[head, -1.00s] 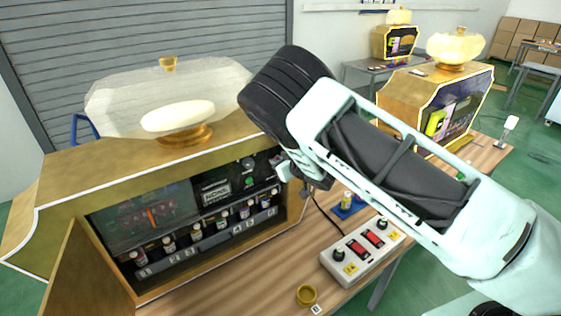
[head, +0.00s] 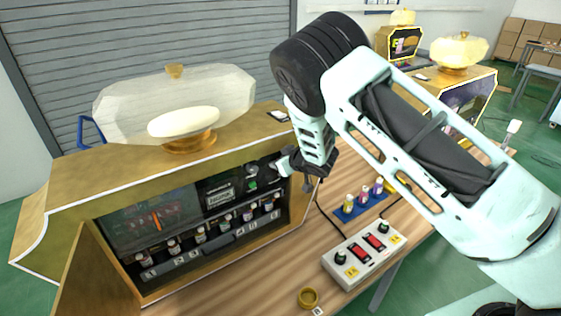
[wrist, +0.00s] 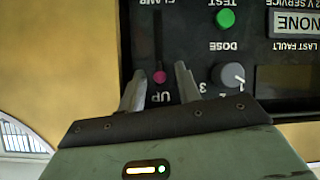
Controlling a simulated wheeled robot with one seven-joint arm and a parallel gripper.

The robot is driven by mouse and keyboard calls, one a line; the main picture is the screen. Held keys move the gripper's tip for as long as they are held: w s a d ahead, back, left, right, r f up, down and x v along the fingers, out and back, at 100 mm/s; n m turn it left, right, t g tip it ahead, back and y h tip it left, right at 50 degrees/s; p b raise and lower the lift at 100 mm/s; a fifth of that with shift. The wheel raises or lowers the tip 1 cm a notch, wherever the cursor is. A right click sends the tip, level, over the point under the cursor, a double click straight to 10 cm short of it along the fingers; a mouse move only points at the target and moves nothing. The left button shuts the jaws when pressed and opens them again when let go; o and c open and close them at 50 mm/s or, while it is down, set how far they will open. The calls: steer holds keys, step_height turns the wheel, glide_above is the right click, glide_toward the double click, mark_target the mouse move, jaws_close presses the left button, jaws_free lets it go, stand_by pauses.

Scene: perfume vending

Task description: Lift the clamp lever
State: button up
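The clamp lever shows in the wrist view as a pink round knob (wrist: 159,77) in a dark vertical slot. This view is upside down, and the knob sits at the slot end beside the label "UP". My gripper (wrist: 160,75) is open, with one finger on each side of the knob in the picture. A gap shows between the knob and each finger; I cannot tell the depth or any contact. In the head view my gripper (head: 283,166) is at the right end of the machine's control panel (head: 222,192), and the lever is hidden there.
A green TEST button (wrist: 226,19) and a DOSE dial (wrist: 229,76) sit close to the gripper. The gold machine (head: 75,185) has an open door (head: 88,280) at left. A switch box (head: 365,254), blue tray with bottles (head: 348,214) and gold ring (head: 308,298) are on the table.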

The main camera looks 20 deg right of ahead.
steer(key=b+v, duration=0.5)
steer(key=v, duration=1.2)
steer(key=shift+r+b, duration=0.2)
steer(key=shift+b, duration=0.2)
steer(key=shift+s+f, duration=0.1)
steer(key=shift+s, duration=0.05)
steer(key=s+a+f+g+h+b, duration=0.1)
steer(key=s+a+g+b, duration=0.1)
steer(key=s, duration=0.9)
steer(key=s+a+f+n+g+h+b, duration=0.1)
steer(key=s+a+g, duration=0.4)
steer(key=s, duration=0.6)
steer(key=s+a+f+g+h+b, duration=0.1)
steer(key=s+a+f+g+b, duration=0.1)
steer(key=s, duration=0.9)
steer(key=shift+s+a+n+g+b, duration=0.4)
steer(key=shift+a+g+b, duration=0.5)
steer(key=shift+g, duration=0.2)
steer(key=shift+c, duration=0.3)
